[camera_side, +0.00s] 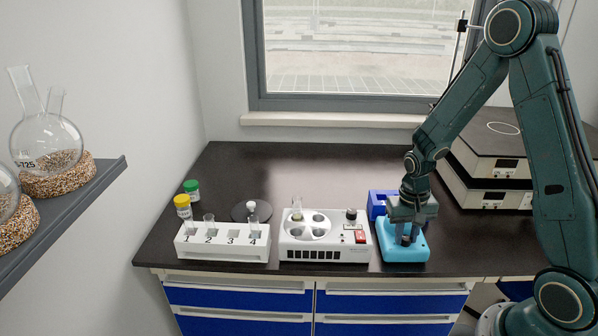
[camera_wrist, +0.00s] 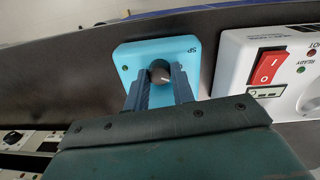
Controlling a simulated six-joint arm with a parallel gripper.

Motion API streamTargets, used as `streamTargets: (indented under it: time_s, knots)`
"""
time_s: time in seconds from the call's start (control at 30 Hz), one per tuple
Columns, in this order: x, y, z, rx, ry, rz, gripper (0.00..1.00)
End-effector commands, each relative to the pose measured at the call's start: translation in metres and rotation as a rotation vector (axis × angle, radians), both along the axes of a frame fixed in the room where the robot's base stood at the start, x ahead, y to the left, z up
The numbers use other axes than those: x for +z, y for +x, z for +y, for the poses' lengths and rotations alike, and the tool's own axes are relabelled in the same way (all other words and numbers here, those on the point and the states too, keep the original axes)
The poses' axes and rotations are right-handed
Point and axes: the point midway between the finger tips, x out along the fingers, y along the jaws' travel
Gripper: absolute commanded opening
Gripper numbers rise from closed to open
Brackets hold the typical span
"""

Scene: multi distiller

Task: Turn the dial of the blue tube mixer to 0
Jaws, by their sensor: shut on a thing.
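The blue tube mixer (camera_side: 403,250) is the light blue box at the front right of the bench, right of the white heater. Its upper part is largely hidden by my gripper in the side view. In the wrist view the mixer (camera_wrist: 132,62) shows its face with a dark round dial (camera_wrist: 160,72) bearing a light pointer mark. My gripper (camera_wrist: 160,82) has one finger on each side of the dial and is shut on it. In the side view my gripper (camera_side: 407,232) points down onto the mixer. No dial numbers are legible.
The white heater (camera_side: 325,254) with a red switch (camera_wrist: 268,68) stands close beside the mixer. A white numbered tube rack (camera_side: 222,254) is further left. A darker blue block (camera_side: 377,204) stands behind the mixer. Stacked devices (camera_side: 490,190) are at the back right. The bench's back middle is clear.

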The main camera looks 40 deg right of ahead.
Motion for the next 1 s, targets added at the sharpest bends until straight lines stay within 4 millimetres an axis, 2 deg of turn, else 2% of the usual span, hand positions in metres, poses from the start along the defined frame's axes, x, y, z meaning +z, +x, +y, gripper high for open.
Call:
streamTargets:
  time_s: [0.27,0.7,1.0]
  knots:
    - [0.0003,-0.0002,0.0002,0.107,-0.001,0.001,0.02]
    - [0.0003,-0.0007,0.0004,0.4,-0.001,0.0,0.02]
    - [0.0004,-0.0007,0.0004,0.505,-0.001,0.0,0.02]
